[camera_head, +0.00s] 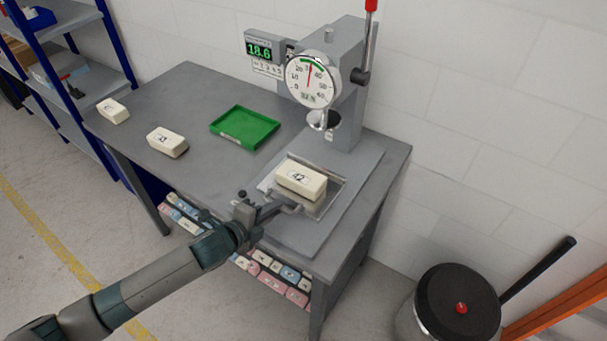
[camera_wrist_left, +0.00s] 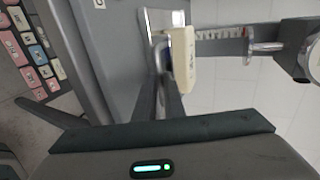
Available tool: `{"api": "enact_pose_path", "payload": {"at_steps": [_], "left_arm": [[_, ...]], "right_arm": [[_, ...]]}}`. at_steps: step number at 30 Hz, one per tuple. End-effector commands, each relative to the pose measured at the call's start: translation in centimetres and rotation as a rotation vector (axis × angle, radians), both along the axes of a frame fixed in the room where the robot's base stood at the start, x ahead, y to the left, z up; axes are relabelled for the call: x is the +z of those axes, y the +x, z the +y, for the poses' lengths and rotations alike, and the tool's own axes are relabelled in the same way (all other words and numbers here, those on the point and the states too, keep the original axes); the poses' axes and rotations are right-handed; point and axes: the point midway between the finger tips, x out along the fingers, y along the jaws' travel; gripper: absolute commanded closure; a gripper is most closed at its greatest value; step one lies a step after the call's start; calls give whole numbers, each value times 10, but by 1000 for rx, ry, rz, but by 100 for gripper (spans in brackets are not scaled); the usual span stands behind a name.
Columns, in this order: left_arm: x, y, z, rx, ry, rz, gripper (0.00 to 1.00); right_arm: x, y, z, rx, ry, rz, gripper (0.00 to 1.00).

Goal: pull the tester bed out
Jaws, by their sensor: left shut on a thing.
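The tester bed (camera_head: 329,204) is a shiny metal plate on the tester's grey base, with a cream foam block (camera_head: 301,180) marked 42 lying on it. My left gripper (camera_head: 283,207) is at the bed's front edge, shut on the bed's handle (camera_head: 292,209). In the left wrist view the fingers (camera_wrist_left: 160,100) reach to the bed, and the foam block (camera_wrist_left: 181,58) shows beyond them. The press foot (camera_head: 323,121) hangs behind and above the block, apart from it. The fingers partly hide the handle. My right gripper is not in view.
A green tray (camera_head: 244,127) and two more foam blocks, one near (camera_head: 167,141) and one far (camera_head: 113,111), lie left on the table. The tester's dial (camera_head: 312,80) and red-tipped lever (camera_head: 370,40) rise behind. A lidded bin (camera_head: 457,305) stands on the floor at right.

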Motion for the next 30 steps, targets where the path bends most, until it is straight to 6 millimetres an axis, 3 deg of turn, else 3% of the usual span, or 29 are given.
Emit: {"api": "enact_pose_path", "payload": {"at_steps": [26,27,29,30], "left_arm": [[-2,-54,39,1,1,5,100],[-2,-52,38,1,1,4,81],[-2,-52,38,0,1,3,67],[-1,-52,37,0,1,3,66]], "right_arm": [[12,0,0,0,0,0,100],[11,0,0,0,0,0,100],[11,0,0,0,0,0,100],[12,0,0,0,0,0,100]]}}
